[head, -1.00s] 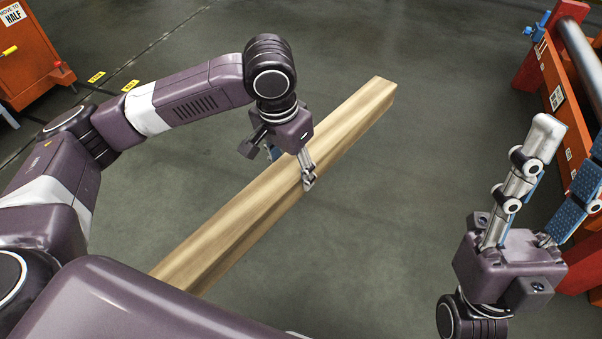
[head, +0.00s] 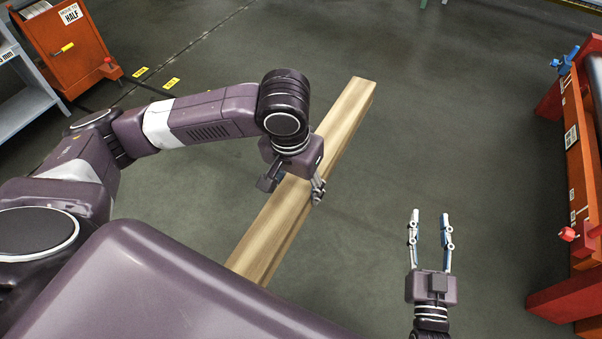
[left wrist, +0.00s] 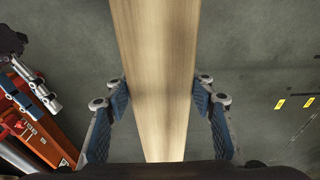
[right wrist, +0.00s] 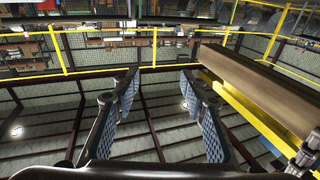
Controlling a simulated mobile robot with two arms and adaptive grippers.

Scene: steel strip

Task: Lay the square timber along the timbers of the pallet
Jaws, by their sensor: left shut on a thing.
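The square timber (head: 346,112) is a long pale wooden beam that runs diagonally across the middle of the head view. Its near end is hidden behind my own body. My left gripper (head: 317,192) is shut on the timber partway along it, a finger on each side. In the left wrist view the timber (left wrist: 155,60) passes between the two blue-padded fingers (left wrist: 158,100). My right gripper (head: 430,222) is open and empty, to the right of the timber. In the right wrist view its fingers (right wrist: 158,95) are apart with nothing between them. No pallet shows clearly.
An orange machine frame (head: 578,170) with blue and red fittings stands along the right edge. An orange cabinet (head: 66,45) and a grey shelf (head: 25,100) stand at the upper left. The grey floor (head: 440,120) between timber and machine is clear.

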